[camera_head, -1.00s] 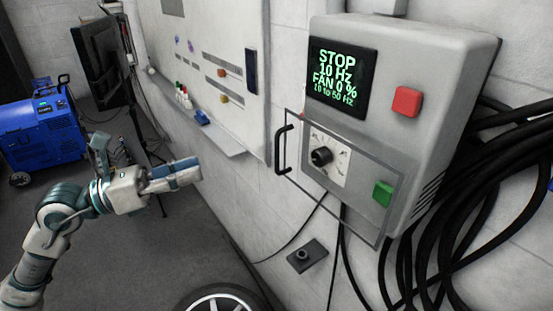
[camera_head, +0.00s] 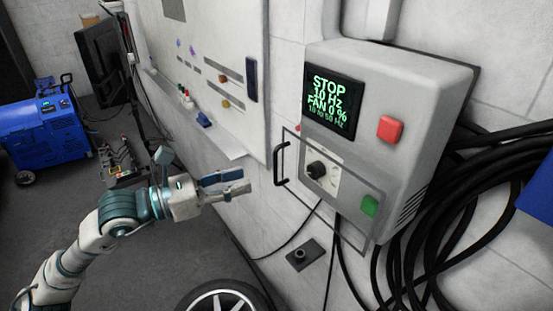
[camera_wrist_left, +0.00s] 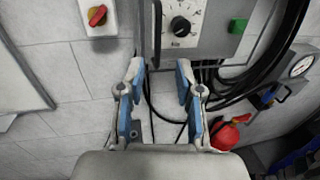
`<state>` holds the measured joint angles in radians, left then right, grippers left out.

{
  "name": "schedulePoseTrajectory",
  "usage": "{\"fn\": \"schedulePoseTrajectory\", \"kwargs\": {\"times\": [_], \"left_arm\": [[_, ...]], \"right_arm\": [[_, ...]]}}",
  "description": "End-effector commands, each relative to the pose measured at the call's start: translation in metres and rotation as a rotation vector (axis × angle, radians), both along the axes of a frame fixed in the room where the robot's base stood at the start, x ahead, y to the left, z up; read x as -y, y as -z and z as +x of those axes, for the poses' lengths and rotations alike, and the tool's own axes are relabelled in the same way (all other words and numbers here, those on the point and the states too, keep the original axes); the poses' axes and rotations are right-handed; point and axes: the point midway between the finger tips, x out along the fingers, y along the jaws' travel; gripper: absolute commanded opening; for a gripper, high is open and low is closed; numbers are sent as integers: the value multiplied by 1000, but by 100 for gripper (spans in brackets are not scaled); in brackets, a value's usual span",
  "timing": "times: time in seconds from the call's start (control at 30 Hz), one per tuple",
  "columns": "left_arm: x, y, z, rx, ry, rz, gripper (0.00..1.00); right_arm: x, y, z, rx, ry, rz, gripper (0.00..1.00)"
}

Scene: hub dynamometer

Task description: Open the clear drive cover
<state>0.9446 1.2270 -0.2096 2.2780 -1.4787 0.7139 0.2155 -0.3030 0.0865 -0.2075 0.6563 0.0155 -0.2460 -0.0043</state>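The clear drive cover (camera_head: 352,214) is a thin-framed transparent panel over the dial (camera_head: 317,170) and green button (camera_head: 369,206) on the grey drive box (camera_head: 425,85). It looks closed. Its black handle (camera_head: 280,163) stands on the left edge. My left gripper (camera_head: 247,180) is open and empty, left of the handle and apart from it. In the left wrist view the open fingers (camera_wrist_left: 160,80) point up at the box, with the handle (camera_wrist_left: 157,35) a little above and between the tips. My right gripper is in neither view.
A red button (camera_head: 390,129) is beside the screen (camera_head: 333,100). Thick black cables (camera_head: 440,225) hang right of and below the box. A whiteboard (camera_head: 215,75) with a ledge is on the wall to the left. A wheel (camera_head: 222,298) is below.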

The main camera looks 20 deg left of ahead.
Motion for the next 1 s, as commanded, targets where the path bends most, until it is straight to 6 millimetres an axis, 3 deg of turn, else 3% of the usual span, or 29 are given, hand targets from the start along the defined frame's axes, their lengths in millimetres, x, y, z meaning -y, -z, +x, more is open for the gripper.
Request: {"fn": "schedulePoseTrajectory", "kwargs": {"times": [0.03,0.4,0.83,0.87,1.0], "left_arm": [[8,-8,4,3,6,-2,35],[59,-3,53,-1,2,-5,35],[71,0,62,0,-1,-1,35],[70,0,62,-1,-1,-2,33],[68,0,62,-2,-1,-3,0]], "right_arm": [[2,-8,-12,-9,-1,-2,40],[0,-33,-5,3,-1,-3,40],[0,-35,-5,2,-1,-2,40],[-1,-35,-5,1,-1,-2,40],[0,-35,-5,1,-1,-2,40]]}}
